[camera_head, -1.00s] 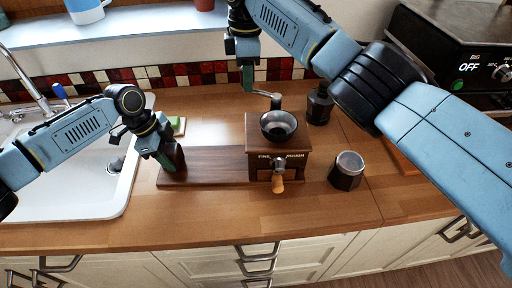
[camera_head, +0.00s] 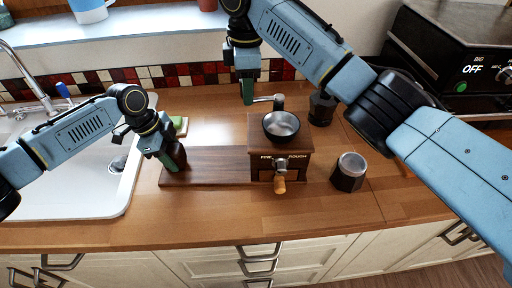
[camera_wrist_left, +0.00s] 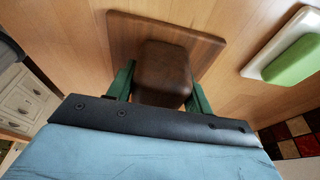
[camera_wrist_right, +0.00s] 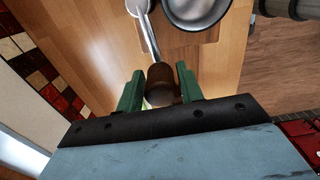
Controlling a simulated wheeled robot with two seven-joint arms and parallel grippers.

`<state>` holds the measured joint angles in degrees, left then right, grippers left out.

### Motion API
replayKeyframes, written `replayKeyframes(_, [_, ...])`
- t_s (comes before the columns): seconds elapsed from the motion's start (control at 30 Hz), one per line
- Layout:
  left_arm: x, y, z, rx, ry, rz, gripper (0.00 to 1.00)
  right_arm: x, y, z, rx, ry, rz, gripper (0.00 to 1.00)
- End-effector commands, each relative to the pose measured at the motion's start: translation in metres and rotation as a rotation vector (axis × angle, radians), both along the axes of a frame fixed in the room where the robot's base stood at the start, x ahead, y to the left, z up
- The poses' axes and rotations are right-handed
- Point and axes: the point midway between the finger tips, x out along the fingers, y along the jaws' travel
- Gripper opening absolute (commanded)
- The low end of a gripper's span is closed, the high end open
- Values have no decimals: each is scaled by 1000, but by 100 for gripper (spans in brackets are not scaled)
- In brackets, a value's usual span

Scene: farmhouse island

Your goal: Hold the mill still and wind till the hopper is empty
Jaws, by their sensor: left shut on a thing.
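The wooden mill (camera_head: 262,147) stands on the counter with a dark bowl-shaped hopper (camera_head: 281,125) on top; I see no beans in it. Its long wooden base board (camera_head: 215,165) runs left. My left gripper (camera_head: 175,160) is shut on a brown wooden block (camera_wrist_left: 166,70) at the board's left end. The metal crank (camera_head: 264,99) reaches left behind the hopper; it also shows in the right wrist view (camera_wrist_right: 149,38). My right gripper (camera_head: 247,98) is at the crank's end, its fingers either side of the brown knob (camera_wrist_right: 160,84), apparently with small gaps.
A dark metal-rimmed cup (camera_head: 349,172) stands right of the mill, and a dark jar (camera_head: 321,108) behind it. The sink (camera_head: 75,180) with a green sponge (camera_head: 180,125) beside it is at left. A black appliance (camera_head: 455,50) is at back right. The front counter is clear.

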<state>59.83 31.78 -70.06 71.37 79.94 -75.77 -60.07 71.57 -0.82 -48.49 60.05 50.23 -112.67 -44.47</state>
Motion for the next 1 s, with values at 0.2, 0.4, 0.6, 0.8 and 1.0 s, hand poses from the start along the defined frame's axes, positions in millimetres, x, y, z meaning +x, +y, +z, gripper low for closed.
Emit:
replayKeyframes(0.2, [0, -2, 1, -6, -2, 1, 0, 0, 0, 0, -1, 1, 0, 45])
replayKeyframes(0.4, [0, -2, 1, -6, -2, 1, 0, 0, -1, 5, -1, -1, 0, 45])
replayKeyframes(0.6, [1, -2, 1, -7, -1, 2, 0, 0, 0, 21, -1, -1, -1, 45])
replayKeyframes(0.8, [1, -2, 1, -7, -1, 1, 0, 1, -1, 38, -2, -2, 1, 45])
replayKeyframes(1.0, [1, -2, 1, -7, -2, 1, 0, 0, -1, 54, -3, -1, -1, 45])
